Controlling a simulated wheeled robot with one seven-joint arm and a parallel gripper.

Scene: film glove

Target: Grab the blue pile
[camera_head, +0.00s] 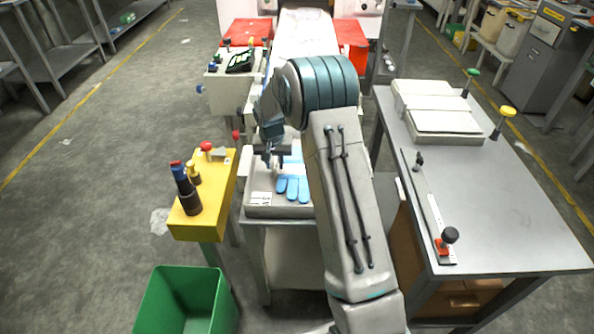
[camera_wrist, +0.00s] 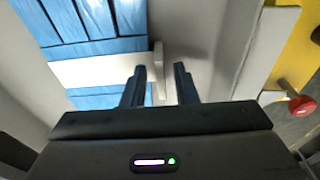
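The blue pile (camera_head: 293,188) looks like stacked blue gloves lying in a grey tray (camera_head: 262,211), partly hidden by my arm in the head view. In the wrist view the blue pile (camera_wrist: 85,20) fills the upper left, with a white band across it and more blue below the band. A pale upright tab (camera_wrist: 158,55) stands at the band's right end. My gripper (camera_wrist: 160,80) is open, its two dark fingers apart with the tab showing between them. In the head view my gripper (camera_head: 272,162) is over the tray's back left part. I cannot tell whether it touches anything.
A yellow stand (camera_head: 190,228) with a red button (camera_head: 207,146) and dark knobs is just left of the tray. A green bin (camera_head: 185,305) is on the floor at front left. A grey table (camera_head: 500,200) is at right. A machine with red parts stands behind.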

